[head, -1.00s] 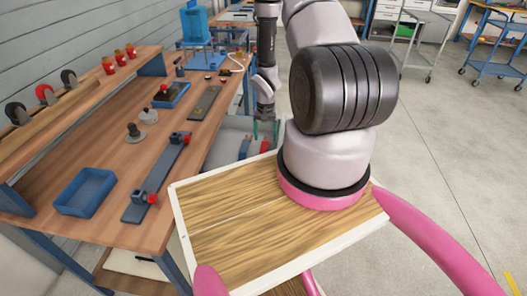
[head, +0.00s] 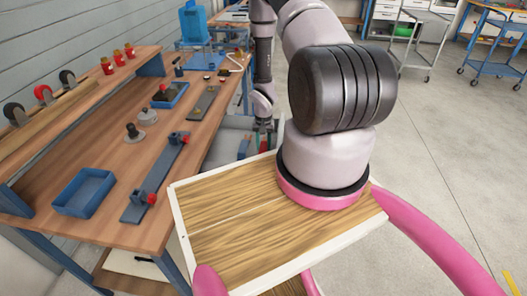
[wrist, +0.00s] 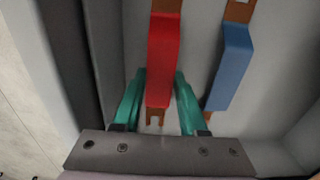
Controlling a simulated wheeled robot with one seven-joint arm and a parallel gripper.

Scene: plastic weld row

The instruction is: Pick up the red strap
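The red strap (wrist: 163,60) lies in a grey bin, with copper-coloured ends, one of them forked. It shows as a small red patch in the head view (head: 264,146). My gripper (wrist: 161,78) is open, with one teal finger on each side of the red strap. The fingertips are close to its edges; I cannot tell whether they touch it. In the head view my gripper (head: 265,138) reaches down into the bin beyond the wooden board.
A blue strap (wrist: 231,62) lies just right of the red one in the grey bin (wrist: 283,95). The bin's dark wall is close on the left. The workbench (head: 105,160) with a blue tray (head: 84,192) and fixtures stands on the left; open floor (head: 440,150) is on the right.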

